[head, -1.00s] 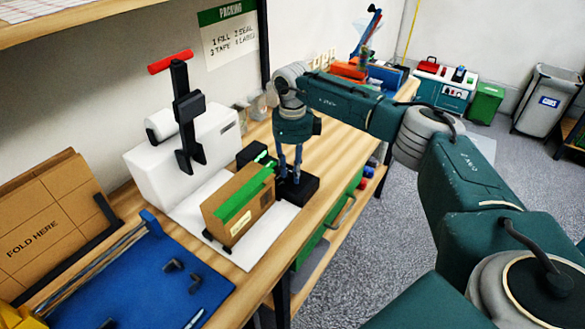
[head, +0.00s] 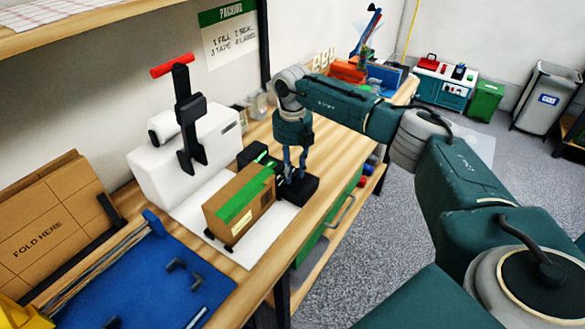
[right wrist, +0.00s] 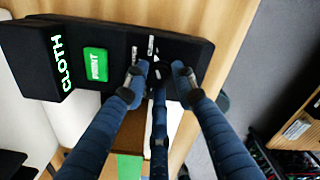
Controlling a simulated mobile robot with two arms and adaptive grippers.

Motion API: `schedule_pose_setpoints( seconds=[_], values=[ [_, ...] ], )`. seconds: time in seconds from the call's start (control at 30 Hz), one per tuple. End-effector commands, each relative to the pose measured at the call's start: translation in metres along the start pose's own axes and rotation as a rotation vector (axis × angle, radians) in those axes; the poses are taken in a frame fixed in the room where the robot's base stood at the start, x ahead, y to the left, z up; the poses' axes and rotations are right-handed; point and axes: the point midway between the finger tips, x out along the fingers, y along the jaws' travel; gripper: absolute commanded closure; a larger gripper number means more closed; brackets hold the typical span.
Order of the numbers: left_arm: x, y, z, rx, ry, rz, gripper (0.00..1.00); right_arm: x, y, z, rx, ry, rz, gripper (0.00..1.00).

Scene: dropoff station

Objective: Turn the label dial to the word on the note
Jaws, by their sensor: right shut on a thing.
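The label printer (right wrist: 100,50) is a black box on the bench. In the right wrist view its small screen reads CLOTH (right wrist: 61,62) in green, beside a green PRINT button (right wrist: 95,64). Small white labels (right wrist: 150,45) near the dial are too small to read. My right gripper (right wrist: 160,78) points down and is shut on the dial, which its fingers largely hide. In the head view my right gripper (head: 293,174) stands over the printer (head: 300,190), just right of a cardboard box. I see no readable note with a word. My left gripper is not in view.
The cardboard box (head: 240,208) with green tape stands close to the printer. A white machine with a black lever (head: 185,120) is behind it. A blue mat (head: 190,275) with small tools lies front left. The bench (head: 345,140) is clear right of my gripper.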

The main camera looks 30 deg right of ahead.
Motion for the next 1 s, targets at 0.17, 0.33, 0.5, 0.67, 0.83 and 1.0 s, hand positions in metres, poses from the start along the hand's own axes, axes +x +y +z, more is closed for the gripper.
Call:
schedule_pose_setpoints(
  seconds=[0.17,0.33,0.5,0.67,0.83,1.0],
  values=[
    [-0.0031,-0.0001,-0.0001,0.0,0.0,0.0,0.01,-0.0029,0.0003,0.0023,0.09,-0.007,0.003,1.0],
    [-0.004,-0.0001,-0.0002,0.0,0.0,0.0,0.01,-0.0028,0.0002,0.0025,0.139,-0.007,0.003,1.0],
    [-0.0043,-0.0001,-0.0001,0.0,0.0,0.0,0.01,-0.0027,0.0002,0.0026,0.16,-0.008,0.003,1.0],
    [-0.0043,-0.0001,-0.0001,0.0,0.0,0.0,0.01,-0.0026,0.0003,0.0027,0.164,-0.008,0.004,1.0],
    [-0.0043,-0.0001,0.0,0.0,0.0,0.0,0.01,-0.0027,0.0003,0.0027,0.163,-0.008,0.004,1.0],
    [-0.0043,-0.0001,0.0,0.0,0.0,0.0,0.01,-0.0022,0.0003,0.0022,0.162,-0.006,0.003,0.55]
  ],
)
